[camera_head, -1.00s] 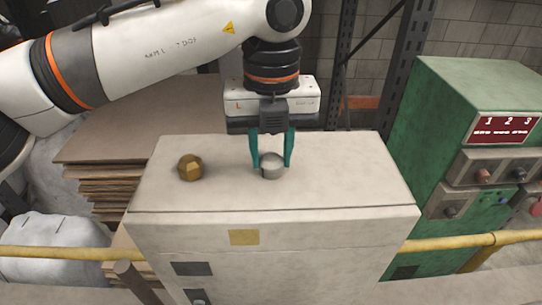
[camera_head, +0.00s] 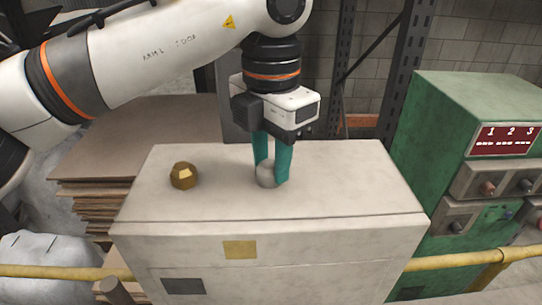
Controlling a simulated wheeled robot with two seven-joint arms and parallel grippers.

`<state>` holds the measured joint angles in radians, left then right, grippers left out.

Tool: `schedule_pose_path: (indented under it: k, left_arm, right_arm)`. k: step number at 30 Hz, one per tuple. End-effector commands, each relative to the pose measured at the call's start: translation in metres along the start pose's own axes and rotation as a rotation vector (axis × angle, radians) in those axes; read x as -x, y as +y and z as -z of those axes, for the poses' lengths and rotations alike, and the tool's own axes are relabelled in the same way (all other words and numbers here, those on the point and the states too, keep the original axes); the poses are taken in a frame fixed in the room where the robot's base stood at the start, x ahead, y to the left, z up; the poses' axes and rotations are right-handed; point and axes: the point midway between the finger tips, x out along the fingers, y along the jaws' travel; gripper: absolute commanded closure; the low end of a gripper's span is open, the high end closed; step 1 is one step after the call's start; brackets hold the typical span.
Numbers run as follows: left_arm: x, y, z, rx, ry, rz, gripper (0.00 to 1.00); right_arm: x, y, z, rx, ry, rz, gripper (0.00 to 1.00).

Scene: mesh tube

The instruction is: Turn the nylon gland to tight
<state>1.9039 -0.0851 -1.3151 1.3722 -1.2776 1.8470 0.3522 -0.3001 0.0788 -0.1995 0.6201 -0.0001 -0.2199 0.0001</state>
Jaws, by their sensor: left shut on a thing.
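The nylon gland looks to be the pale grey-white round piece (camera_head: 266,175) on top of the light cabinet (camera_head: 330,190). My left gripper (camera_head: 271,178) comes down from above with its teal fingers shut on this piece. The fingers cover much of its sides. A brass-coloured faceted gland (camera_head: 183,176) stands on the cabinet top to the left, apart from the gripper. My right gripper is not in view.
A green control box (camera_head: 450,130) with knobs and a red 1-2-3 panel stands to the right. A yellow rail (camera_head: 450,262) runs across the front. Stacked boards (camera_head: 130,140) lie at the left behind. The cabinet top is otherwise clear.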

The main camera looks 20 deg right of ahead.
Motion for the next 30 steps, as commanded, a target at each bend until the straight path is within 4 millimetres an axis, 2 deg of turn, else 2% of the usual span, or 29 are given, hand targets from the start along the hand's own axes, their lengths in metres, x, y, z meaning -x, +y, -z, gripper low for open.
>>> schedule_pose_path:
  k: [30]
  left_arm:
    - [0.0034,0.0006,-0.0008,-0.962,0.004,0.004,0.89]
  right_arm:
    - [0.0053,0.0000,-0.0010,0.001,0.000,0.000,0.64]
